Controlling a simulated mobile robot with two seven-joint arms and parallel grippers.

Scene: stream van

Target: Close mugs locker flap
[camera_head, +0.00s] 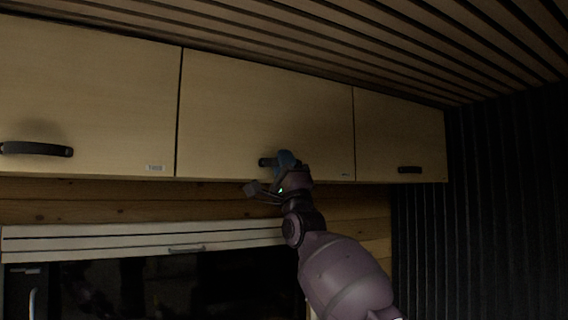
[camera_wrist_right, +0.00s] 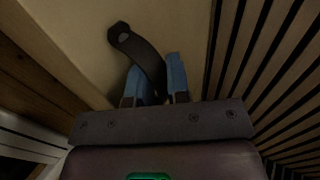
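Three pale wooden locker flaps run along the wall under the ceiling; their small labels are too small to read. The middle flap (camera_head: 265,110) hangs flat, in line with its neighbours, with no clear gap at its edges. Its black handle (camera_head: 265,162) is at the bottom edge, partly hidden by my right gripper (camera_head: 285,160). In the right wrist view the curved handle (camera_wrist_right: 130,43) runs between the blue fingers of the right gripper (camera_wrist_right: 156,78), which appear closed against its two sides. My left gripper is in neither view.
The left flap (camera_head: 85,90) and right flap (camera_head: 400,135) are shut, each with a black handle. The slatted ceiling (camera_head: 330,35) is close above. A white shutter (camera_head: 140,240) tops a dark opening below. A black ribbed wall (camera_head: 500,200) stands at right.

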